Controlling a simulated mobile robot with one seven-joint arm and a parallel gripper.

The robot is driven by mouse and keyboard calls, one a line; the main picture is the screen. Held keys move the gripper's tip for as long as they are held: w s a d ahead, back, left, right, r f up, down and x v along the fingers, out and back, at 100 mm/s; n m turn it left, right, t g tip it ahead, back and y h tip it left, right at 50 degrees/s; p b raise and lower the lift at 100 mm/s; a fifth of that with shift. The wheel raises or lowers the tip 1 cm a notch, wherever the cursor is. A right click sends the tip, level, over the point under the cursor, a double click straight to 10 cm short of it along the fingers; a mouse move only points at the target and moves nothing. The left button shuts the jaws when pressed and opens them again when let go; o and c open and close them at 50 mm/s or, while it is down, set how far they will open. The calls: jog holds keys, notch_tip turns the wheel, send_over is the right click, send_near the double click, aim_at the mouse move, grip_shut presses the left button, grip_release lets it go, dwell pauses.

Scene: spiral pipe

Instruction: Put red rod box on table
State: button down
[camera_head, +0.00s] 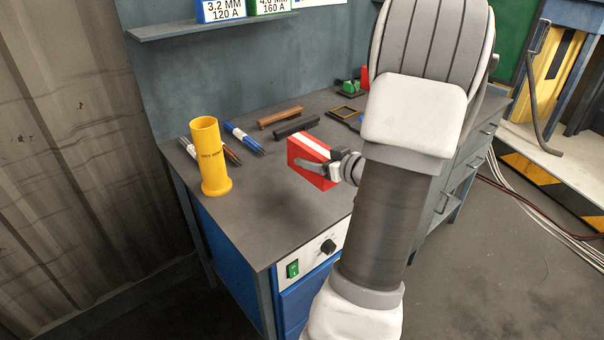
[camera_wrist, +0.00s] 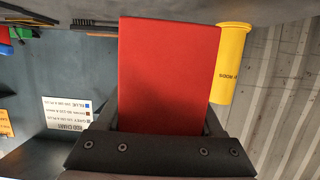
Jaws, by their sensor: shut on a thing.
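The red rod box (camera_head: 311,158), with a white stripe, is held by my gripper (camera_head: 318,168) over the right half of the grey table (camera_head: 262,220). In the wrist view the red box (camera_wrist: 168,75) fills the middle, between the fingers of my gripper (camera_wrist: 165,130). My gripper is shut on it. I cannot tell whether the underside of the box touches the table or hangs just above it. My arm hides the table's right part in the head view.
A yellow cylinder (camera_head: 210,160) stands at the table's left; it also shows in the wrist view (camera_wrist: 230,65). Blue rods (camera_head: 243,137), a brown bar (camera_head: 280,118) and a black bar (camera_head: 297,127) lie behind the box. A shelf (camera_head: 210,25) with boxes is above. The front left tabletop is clear.

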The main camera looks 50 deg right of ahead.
aim_at(325, 186)
jog(key=w+f, duration=0.1)
jog(key=w+a+f, duration=0.1)
jog(key=w, duration=0.1)
jog(key=w+b, duration=0.1)
jog(key=shift+w+a+f, duration=0.3)
jog(key=shift+f, duration=0.1)
jog(key=shift+f+b, duration=0.7)
jog(key=shift+f, duration=1.2)
jog(key=shift+f, duration=0.2)
grip_release()
jog(key=shift+s+r, duration=0.15)
jog(key=shift+r, duration=0.05)
jog(key=p+v, duration=0.2)
jog(key=v, duration=0.9)
jog(key=shift+s+a+r, duration=0.15)
jog(key=shift+s, duration=0.2)
